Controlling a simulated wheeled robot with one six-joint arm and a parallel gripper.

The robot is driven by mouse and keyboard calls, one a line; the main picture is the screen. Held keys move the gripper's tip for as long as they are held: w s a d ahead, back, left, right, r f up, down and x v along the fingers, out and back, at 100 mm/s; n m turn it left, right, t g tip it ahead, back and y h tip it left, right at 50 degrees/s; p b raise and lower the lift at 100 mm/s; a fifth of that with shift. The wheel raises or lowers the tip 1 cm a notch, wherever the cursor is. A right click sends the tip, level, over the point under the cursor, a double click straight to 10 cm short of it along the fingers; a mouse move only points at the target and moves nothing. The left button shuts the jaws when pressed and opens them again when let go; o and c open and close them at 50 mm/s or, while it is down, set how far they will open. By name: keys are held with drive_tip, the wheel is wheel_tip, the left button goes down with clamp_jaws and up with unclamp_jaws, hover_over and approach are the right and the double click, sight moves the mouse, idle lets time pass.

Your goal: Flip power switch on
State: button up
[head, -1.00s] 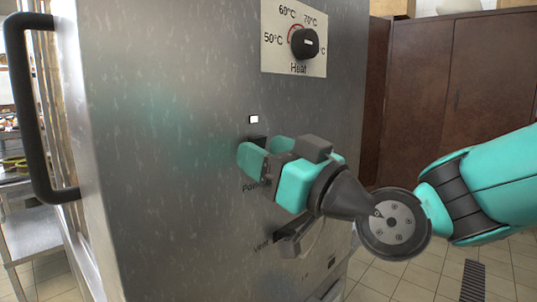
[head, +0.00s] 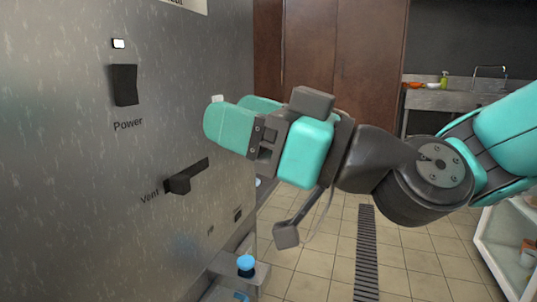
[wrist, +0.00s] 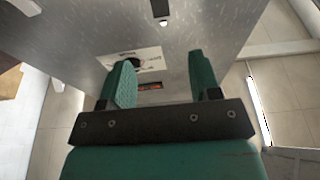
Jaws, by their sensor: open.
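The power switch (head: 124,85) is a black rocker on the grey metal front of the cabinet, above the word "Power". A small bright white indicator (head: 118,43) is just above it. My gripper (head: 236,114) is open and empty, to the right of the switch and apart from it. In the wrist view, the gripper's two teal fingers (wrist: 163,78) are spread with nothing between them. The switch (wrist: 159,8) shows at that view's top edge, partly cut off, with the white indicator (wrist: 163,23) below it. I cannot tell the rocker's position.
A black vent lever (head: 187,177) sticks out below the switch. The heat dial (wrist: 133,62) shows in the wrist view behind the fingers, near a small red display (wrist: 149,87). A blue-topped knob (head: 246,265) is low at the cabinet. Tiled floor lies open to the right.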

drive_tip(key=shift+b+v, duration=0.35)
drive_tip(key=shift+v, duration=1.1)
